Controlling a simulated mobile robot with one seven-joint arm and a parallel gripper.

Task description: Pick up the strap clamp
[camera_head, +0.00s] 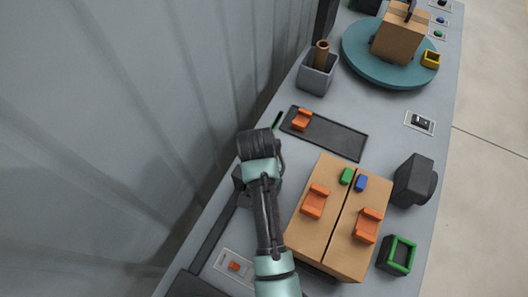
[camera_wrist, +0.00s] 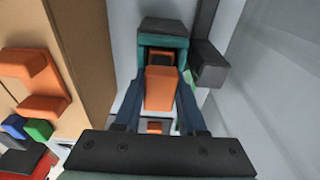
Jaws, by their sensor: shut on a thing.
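My gripper (camera_wrist: 160,80) is shut on an orange block-like piece, the strap clamp (camera_wrist: 160,95), between its two blue fingers in the wrist view. A dark block with a teal face (camera_wrist: 163,32) is just beyond the clamp; I cannot tell whether they touch. In the head view my arm reaches to the left of the carton (camera_head: 334,180), and it hides the fingers and the held piece. Two orange saddle-shaped pieces (camera_head: 314,201) (camera_head: 367,225) sit on the carton. One shows at the left of the wrist view (camera_wrist: 35,83).
A green block (camera_head: 347,176) and a blue block (camera_head: 361,183) lie on the carton. Beyond it is a dark tray (camera_head: 338,138) with an orange piece (camera_head: 302,119). A black device (camera_head: 414,180) and a green-rimmed box (camera_head: 398,254) stand right. The wall is close on the left.

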